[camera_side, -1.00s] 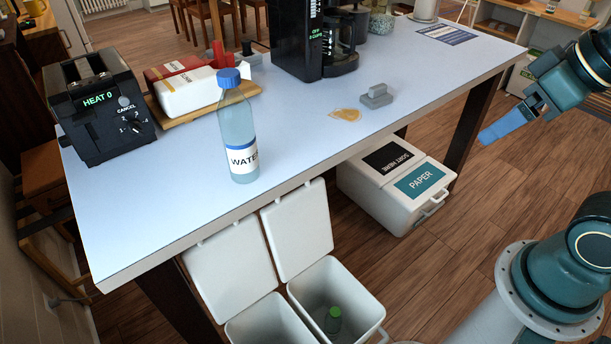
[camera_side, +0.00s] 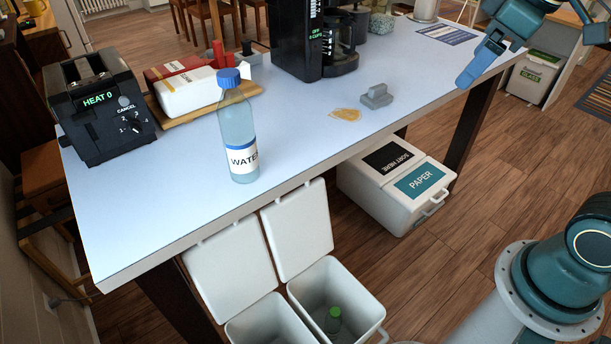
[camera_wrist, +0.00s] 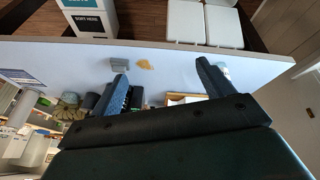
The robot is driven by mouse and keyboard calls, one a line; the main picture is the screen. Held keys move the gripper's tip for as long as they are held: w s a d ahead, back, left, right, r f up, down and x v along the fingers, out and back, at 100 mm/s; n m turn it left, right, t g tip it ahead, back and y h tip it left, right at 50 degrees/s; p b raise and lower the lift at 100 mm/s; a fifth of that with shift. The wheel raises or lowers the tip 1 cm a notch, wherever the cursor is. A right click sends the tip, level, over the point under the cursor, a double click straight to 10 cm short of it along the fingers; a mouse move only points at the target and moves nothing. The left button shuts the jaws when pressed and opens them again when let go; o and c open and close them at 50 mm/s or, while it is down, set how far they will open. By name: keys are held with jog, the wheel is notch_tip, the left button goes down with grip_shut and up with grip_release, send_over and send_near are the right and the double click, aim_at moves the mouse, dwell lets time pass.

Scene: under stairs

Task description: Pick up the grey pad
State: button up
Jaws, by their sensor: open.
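The grey pad (camera_side: 376,97) lies on the table near its front edge, with a small raised grip on top. In the wrist view the pad (camera_wrist: 120,63) shows just beyond the tip of the left finger. My gripper (camera_side: 474,68) is at the table's right end, to the right of the pad and apart from it. In the wrist view my gripper (camera_wrist: 160,75) has its two blue fingers spread wide with nothing between them.
A yellowish spill (camera_side: 346,114) lies just left of the pad. A water bottle (camera_side: 238,130), a black coffee maker (camera_side: 296,40), a toaster (camera_side: 104,108) and a tray of boxes (camera_side: 180,122) stand on the table. Bins (camera_side: 395,185) stand below the front edge. The table around the pad is otherwise clear.

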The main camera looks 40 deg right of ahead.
jog(key=w+d+r+n+g, duration=0.1)
jog(key=w+d+r+n, duration=0.15)
jog(key=w, duration=0.75)
jog(key=n+g, duration=0.4)
jog(key=n, duration=0.7)
send_over(378, 86)
notch_tip(378, 86, down, 14)
jog(key=shift+f, duration=0.2)
jog(key=shift+f, duration=0.1)
jog(key=shift+f, duration=4.15)
